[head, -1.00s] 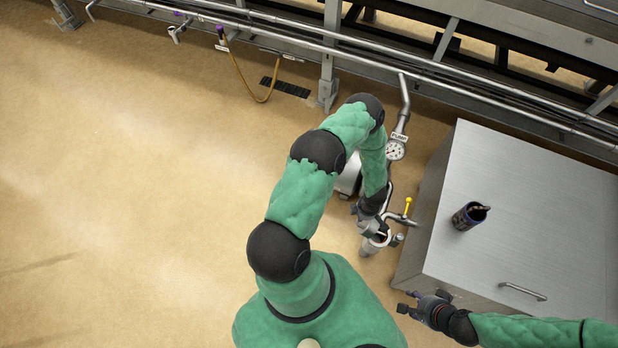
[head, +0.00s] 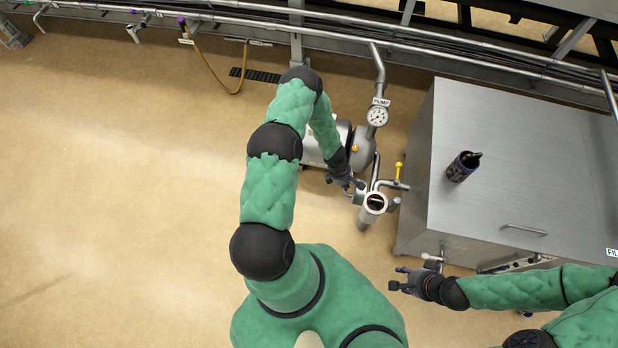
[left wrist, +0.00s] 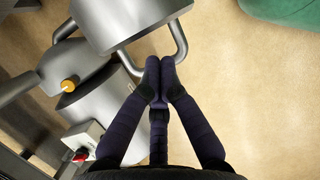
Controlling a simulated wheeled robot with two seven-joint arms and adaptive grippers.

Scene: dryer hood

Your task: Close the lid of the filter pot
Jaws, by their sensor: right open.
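The left wrist view shows this grey lid (left wrist: 125,14) with a U-shaped bar handle (left wrist: 182,40). My left gripper (head: 352,186) is at the pot's upper left. Its dark fingertips (left wrist: 160,65) are drawn together right at the handle; whether the bar lies between them is hidden. My right gripper (head: 397,279) is open and empty, below and right of the pot, in front of the cabinet.
A pump gauge (head: 378,117), pipes and a yellow-tipped lever (head: 399,168) are close to the pot. The floor at the left is clear.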

